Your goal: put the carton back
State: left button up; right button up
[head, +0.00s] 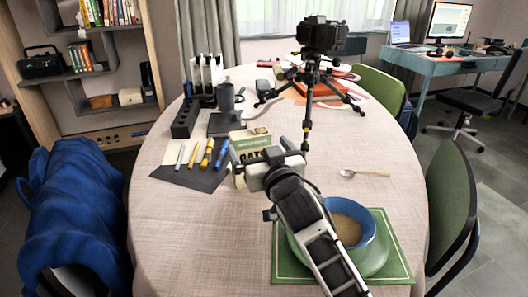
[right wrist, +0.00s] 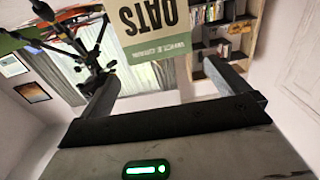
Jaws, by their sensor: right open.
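The carton (head: 262,147) is a cream and green box marked OATS near the middle of the table. In the head view my right gripper covers much of its front and its base is hidden. My right gripper (head: 270,151) is open, its fingers spread to either side of the carton. In the right wrist view the carton (right wrist: 155,22) appears upside down, just beyond the open gripper (right wrist: 161,72). I cannot tell whether the fingers touch it. My left gripper is not in view.
A tripod with a camera (head: 321,35) stands behind the carton. Markers lie on a dark mat (head: 190,177) at left, near a black holder (head: 186,118). A blue bowl (head: 369,218) sits on a green mat (head: 400,268) under my arm. A spoon (head: 364,173) lies right.

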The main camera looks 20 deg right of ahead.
jog(key=shift+s+d, duration=0.1)
jog(key=shift+s, duration=1.1)
jog(key=shift+r, duration=0.1)
